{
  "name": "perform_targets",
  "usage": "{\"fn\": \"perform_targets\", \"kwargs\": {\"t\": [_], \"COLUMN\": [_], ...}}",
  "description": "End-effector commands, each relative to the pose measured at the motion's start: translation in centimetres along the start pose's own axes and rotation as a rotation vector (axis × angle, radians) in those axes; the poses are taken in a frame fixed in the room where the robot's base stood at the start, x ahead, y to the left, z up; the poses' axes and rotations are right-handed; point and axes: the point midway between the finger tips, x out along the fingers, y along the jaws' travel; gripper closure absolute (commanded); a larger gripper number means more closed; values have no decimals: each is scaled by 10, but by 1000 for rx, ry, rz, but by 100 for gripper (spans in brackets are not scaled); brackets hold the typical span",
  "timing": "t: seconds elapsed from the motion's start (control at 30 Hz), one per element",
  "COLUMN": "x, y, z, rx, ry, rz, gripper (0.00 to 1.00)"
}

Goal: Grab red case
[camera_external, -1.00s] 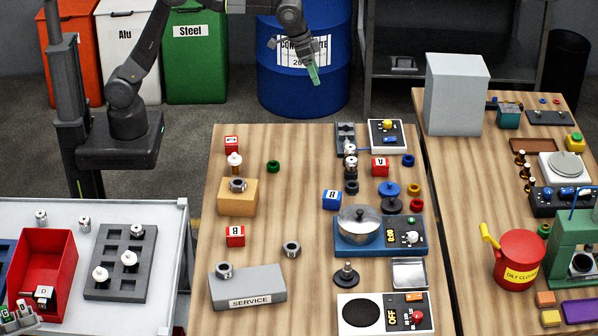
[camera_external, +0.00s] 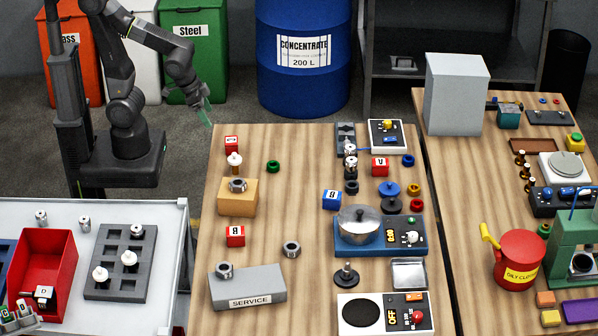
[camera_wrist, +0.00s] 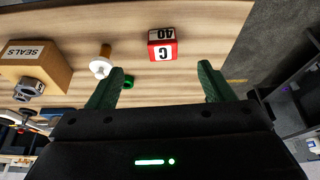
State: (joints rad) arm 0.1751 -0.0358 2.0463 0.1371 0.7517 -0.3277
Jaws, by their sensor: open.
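A small red case marked "C 40" (camera_wrist: 162,48) sits on the wooden table near its edge in the wrist view, ahead of my fingers. In the external view this red case (camera_external: 231,143) is at the far left corner of the middle table. Other red lettered cases stand at the table's left side (camera_external: 235,236) and right of centre (camera_external: 380,167). My gripper (camera_external: 208,115) hangs beyond the far left corner, with green fingers pointing down. In the wrist view its fingers (camera_wrist: 160,84) are apart with nothing held between them; the case is clear of them.
A white-topped brass piece (camera_wrist: 102,66) stands beside the case, with a green ring (camera_wrist: 128,81) close by. A wooden SEALS block (camera_wrist: 38,66) is further left. The table's middle strip (camera_external: 285,208) is mostly clear.

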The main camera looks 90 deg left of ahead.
Motion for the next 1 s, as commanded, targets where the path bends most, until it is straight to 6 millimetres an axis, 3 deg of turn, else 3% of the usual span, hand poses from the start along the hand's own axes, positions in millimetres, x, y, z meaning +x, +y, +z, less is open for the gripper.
{"fn": "perform_targets", "kwargs": {"t": [0.5,0.87,1.0], "x": [71,89,103], "y": [-1,-1,-3], "z": [0,-1,-3], "rx": [0,-1,-1], "ry": [-5,-4,-7], "rz": [-1,-1,-1], "gripper": [25,25,25]}}
